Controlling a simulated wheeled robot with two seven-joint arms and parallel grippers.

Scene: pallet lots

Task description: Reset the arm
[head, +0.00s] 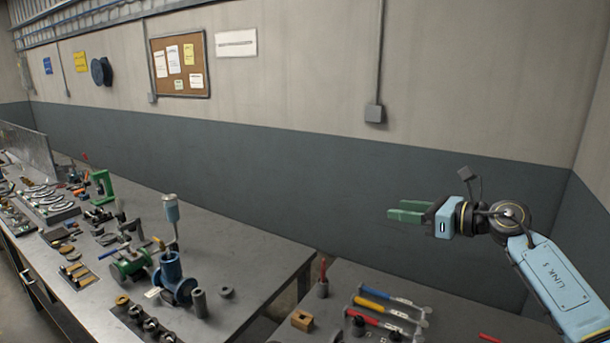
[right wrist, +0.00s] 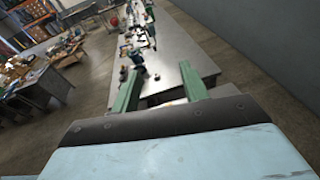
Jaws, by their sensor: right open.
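My right gripper (head: 402,213) has green fingers and reaches in from the right on a light blue arm. It is raised in the air in front of the dark grey wall band, above and behind the right-hand table. It touches nothing. In the right wrist view its two green fingers (right wrist: 160,92) stand wide apart with nothing between them. My left gripper does not show in either view.
A long workbench (head: 250,262) on the left holds a blue valve (head: 175,280), a green valve (head: 130,264) and many small parts. A lower right table (head: 450,312) carries pliers or wrenches with coloured handles (head: 385,297) and a wooden block (head: 302,320). A gap separates the tables.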

